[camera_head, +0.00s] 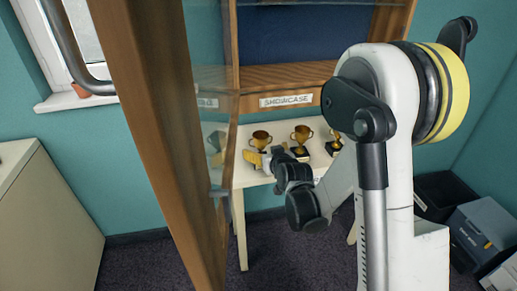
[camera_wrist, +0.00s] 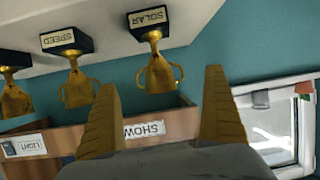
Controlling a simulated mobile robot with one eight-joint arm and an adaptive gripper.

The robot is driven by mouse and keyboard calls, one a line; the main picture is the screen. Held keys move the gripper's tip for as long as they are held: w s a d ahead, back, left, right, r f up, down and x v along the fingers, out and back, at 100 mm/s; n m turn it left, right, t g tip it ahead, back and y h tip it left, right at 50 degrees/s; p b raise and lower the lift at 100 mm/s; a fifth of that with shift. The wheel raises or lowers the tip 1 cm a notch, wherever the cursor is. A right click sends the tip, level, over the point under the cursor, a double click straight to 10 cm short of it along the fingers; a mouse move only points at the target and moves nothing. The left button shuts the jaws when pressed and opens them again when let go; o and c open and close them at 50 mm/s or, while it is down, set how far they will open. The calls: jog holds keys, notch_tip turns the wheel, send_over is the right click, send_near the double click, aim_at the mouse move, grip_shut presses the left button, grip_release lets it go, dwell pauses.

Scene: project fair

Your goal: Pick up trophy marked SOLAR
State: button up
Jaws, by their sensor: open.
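The trophy marked SOLAR (camera_wrist: 157,73) is a gold two-handled cup on a black base. In the wrist view it appears upside down, lined up with the gap between my fingers, and its label is readable. It seems to be the leftmost trophy (camera_head: 261,139) in the head view, where no label is readable. My gripper (camera_wrist: 162,82) is open with yellow fingers and holds nothing. In the head view my gripper (camera_head: 254,158) is at the left end of the trophy row, close to that trophy. I see no clear contact.
The trophy marked SPEED (camera_wrist: 75,85) stands beside it, with another trophy (camera_wrist: 14,98) farther along. All stand on a white table (camera_head: 238,178). A showcase (camera_head: 286,76) is behind. A wood-framed glass door (camera_head: 165,130) stands open at left. Dark bins (camera_head: 448,196) are at right.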

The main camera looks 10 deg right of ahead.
aim_at(263, 144)
jog(key=b+x, duration=0.1)
jog(key=x, duration=0.1)
jog(key=b+x, duration=0.1)
jog(key=x, duration=0.2)
jog(key=b+x, duration=0.1)
jog(key=x, duration=0.1)
jog(key=shift+w+d+r, duration=0.2)
jog(key=shift+w+r, duration=0.05)
jog(key=shift+w, duration=0.05)
jog(key=shift+r, duration=0.1)
jog(key=c, duration=1.4)
